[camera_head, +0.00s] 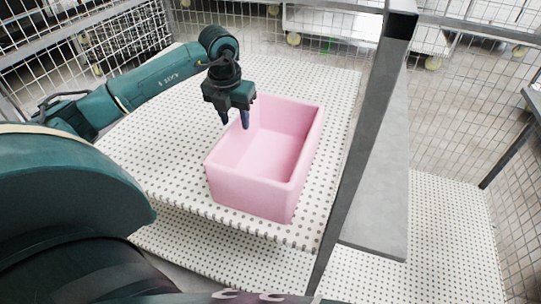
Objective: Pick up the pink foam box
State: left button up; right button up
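The pink foam box (250,192) is an open-topped, empty rectangular box. It stands upright on the white perforated table (165,165), close to the table's front right part. My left gripper (234,121) points down over the box's left wall, near its far left corner. Its two dark fingertips are apart, one on the outer side of the wall and one near the inner side. I cannot tell whether they touch the wall. My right gripper is not in view.
A grey metal post (365,130) rises just right of the table, with a grey panel (385,200) beside it. Wire mesh fencing (95,50) encloses the area. Another white perforated surface (450,235) lies at the lower right. The table left of the box is clear.

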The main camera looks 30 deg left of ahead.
pick_arm(q)
jog(key=f, duration=0.4)
jog(key=shift+w+a, duration=0.15)
jog(key=shift+w, duration=0.1)
jog(key=shift+c, duration=0.4)
grip_shut()
